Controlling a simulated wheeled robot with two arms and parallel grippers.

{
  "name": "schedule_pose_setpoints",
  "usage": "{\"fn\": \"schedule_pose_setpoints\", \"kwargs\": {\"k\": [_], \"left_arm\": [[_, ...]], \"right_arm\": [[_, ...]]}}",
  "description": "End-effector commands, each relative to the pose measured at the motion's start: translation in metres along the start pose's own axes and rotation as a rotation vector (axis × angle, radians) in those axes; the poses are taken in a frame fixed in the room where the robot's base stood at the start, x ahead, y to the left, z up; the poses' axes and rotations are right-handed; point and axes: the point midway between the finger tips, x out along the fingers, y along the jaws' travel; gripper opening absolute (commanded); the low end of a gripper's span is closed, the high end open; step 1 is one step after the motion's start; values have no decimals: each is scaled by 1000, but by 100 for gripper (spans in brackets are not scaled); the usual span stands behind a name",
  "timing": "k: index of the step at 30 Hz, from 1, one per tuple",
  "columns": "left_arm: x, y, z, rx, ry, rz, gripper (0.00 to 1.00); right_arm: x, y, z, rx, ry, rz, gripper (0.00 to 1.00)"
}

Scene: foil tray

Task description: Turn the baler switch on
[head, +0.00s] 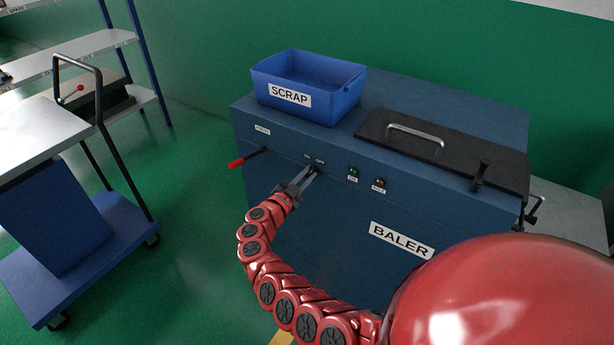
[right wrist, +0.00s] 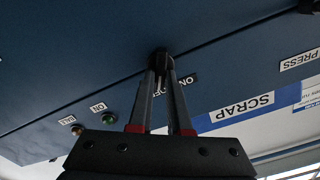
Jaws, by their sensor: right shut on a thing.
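The blue baler (head: 330,230) stands ahead of me. Its small dark switch (right wrist: 161,57) is on the front panel, below two small white labels; in the head view it is largely hidden by my fingertips. My right gripper (head: 312,173) is at the panel, shut on the switch. The right wrist view shows the two fingertips (right wrist: 162,74) closed around the dark knob, with a label partly hidden behind a finger. The switch's exact setting is hard to read. My left gripper is out of view.
Right of the switch are a green lamp (head: 353,172) and an amber lamp (head: 380,182). A red-tipped lever (head: 246,158) sticks out to the left. A blue scrap bin (head: 335,103) and black lid (head: 450,152) are on top. A trolley (head: 130,200) stands left.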

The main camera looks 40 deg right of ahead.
Motion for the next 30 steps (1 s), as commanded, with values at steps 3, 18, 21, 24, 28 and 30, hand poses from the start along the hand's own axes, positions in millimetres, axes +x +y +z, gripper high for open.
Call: {"fn": "schedule_pose_setpoints", "kwargs": {"k": [3, 18, 21, 24, 28, 30], "left_arm": [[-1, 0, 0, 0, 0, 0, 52], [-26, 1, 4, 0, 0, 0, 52], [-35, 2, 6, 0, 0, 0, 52], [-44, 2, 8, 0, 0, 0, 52], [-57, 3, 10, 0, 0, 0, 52], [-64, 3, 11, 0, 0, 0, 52]], "right_arm": [[0, 0, 0, 3, 0, 0, 0], [0, 4, 4, 245, 2, 1, 0], [0, 5, 5, 336, 1, 0, 0], [0, 6, 5, 433, 1, -1, 0], [-1, 7, 7, 557, -2, -1, 0], [-1, 7, 7, 622, -1, 1, 0]]}}
